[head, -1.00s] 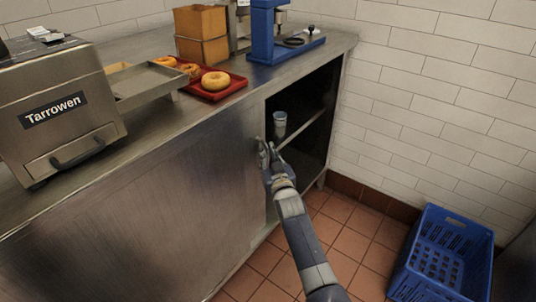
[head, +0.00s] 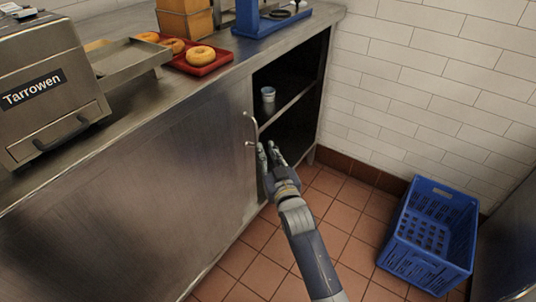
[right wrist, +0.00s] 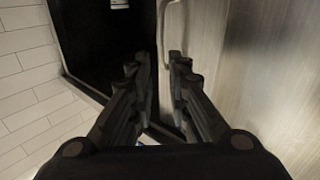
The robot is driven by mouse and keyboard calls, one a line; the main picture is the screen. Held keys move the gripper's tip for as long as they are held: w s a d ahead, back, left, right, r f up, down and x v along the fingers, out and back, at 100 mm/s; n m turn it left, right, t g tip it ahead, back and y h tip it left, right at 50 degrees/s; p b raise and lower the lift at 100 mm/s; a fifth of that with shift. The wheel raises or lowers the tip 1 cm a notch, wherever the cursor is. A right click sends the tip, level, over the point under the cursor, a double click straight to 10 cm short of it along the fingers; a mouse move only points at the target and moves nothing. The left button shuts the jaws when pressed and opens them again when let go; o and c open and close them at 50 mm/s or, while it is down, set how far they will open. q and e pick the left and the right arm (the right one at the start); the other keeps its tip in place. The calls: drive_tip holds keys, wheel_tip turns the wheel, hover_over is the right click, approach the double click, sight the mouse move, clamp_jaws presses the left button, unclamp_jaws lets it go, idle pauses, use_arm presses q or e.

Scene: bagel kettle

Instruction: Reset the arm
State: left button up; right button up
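My right gripper (head: 268,158) is in front of the steel counter's open cupboard (head: 288,110), low beside the door handle (head: 251,128). Its two fingers are apart with nothing between them. In the right wrist view the gripper (right wrist: 160,62) shows open fingers, with the handle (right wrist: 166,25) just beyond the tips; whether they touch it, I cannot tell. The sliding door (head: 190,165) covers the left part of the cupboard, and the right part is open. My left gripper is not in view.
A cup (head: 268,94) stands on the cupboard shelf (head: 290,105). A blue crate (head: 432,235) stands on the floor at right. The tiled floor between is clear.

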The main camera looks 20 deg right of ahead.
drive_tip(key=shift+s, duration=0.1)
idle(0.4)
